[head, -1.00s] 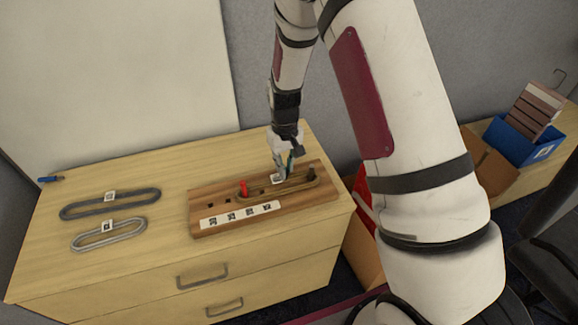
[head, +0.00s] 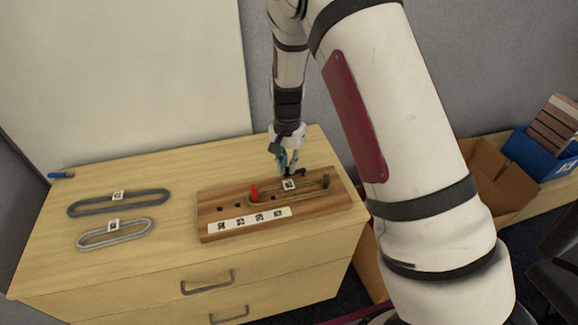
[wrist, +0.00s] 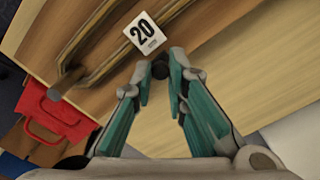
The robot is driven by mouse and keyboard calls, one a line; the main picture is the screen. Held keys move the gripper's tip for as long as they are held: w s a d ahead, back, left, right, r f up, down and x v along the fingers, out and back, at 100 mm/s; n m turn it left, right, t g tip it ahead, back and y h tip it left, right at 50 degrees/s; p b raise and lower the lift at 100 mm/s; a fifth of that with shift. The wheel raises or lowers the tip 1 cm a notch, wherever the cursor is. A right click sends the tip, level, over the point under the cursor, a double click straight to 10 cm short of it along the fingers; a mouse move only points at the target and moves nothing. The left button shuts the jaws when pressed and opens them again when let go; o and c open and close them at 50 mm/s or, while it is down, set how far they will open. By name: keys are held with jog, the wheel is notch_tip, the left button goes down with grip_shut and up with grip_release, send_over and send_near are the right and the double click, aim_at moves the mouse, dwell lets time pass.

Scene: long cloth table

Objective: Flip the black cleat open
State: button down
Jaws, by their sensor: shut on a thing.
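The wooden board (head: 222,198) lies on the drawer cabinet. A tan-brown loop (wrist: 98,62) runs between its red post (head: 254,194) and the brown post at its right end (head: 326,181), also in the wrist view (wrist: 60,88). The black cleat (wrist: 160,70) is a small dark piece between my fingertips in the wrist view. My gripper (head: 290,174) is shut on it at the board's back edge, beside the loop's white "20" tag (wrist: 143,32). In the head view the cleat's full shape is partly hidden by the fingers.
Two grey tagged loops (head: 118,202) (head: 115,234) lie left of the board. A blue object (head: 61,175) lies at the far left. A number strip (head: 249,219) runs along the board's front. Cardboard (head: 494,176) and blue boxes (head: 535,138) stand right.

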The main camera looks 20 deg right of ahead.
jog(key=shift+w+m, duration=0.25)
jog(key=shift+m, duration=0.25)
jog(key=shift+w, duration=0.1)
jog(key=c, duration=1.6)
grip_release()
notch_tip(320, 180, up, 12)
jog(key=shift+r, duration=0.1)
